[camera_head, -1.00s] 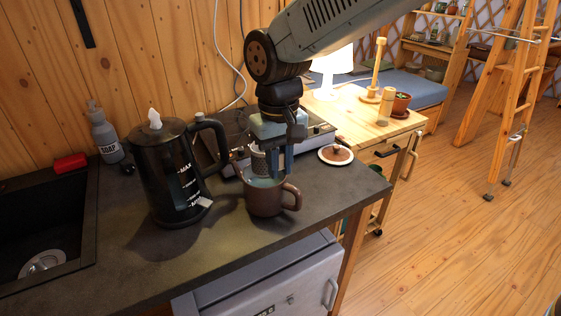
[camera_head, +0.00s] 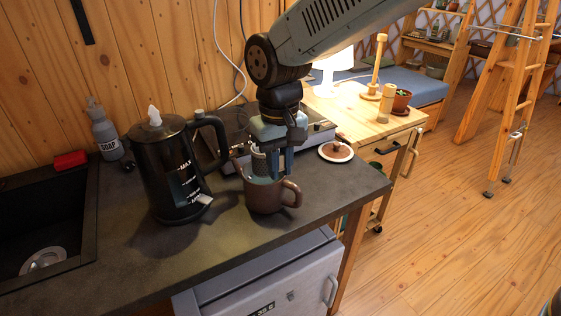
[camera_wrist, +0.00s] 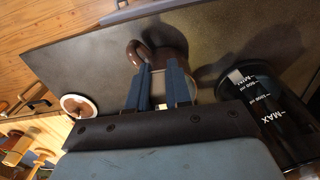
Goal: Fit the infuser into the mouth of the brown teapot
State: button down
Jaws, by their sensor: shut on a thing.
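The brown teapot (camera_head: 265,199) stands upright on the dark counter, its handle to the right. In the wrist view, the teapot (camera_wrist: 172,49) is beyond my fingertips. My gripper (camera_head: 272,174) points down over the teapot's mouth, and its blue fingers also show in the wrist view (camera_wrist: 161,80). It is shut on the infuser (camera_head: 258,164), a grey mesh cylinder partly hidden by the fingers. The infuser's lower end is at the teapot's mouth; I cannot tell how far inside it is.
A black kettle (camera_head: 172,172) stands close to the left of the teapot. A soap bottle (camera_head: 105,136), a red block (camera_head: 70,160) and a sink (camera_head: 42,235) are farther left. A hob (camera_head: 318,137) lies behind my gripper. The counter's front is clear.

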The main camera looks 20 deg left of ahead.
jog(key=shift+f, duration=2.95)
dwell(2.0)
jog(key=shift+c, duration=1.6)
grip_release()
jog(key=shift+r, duration=0.1)
jog(key=shift+r, duration=3.4)
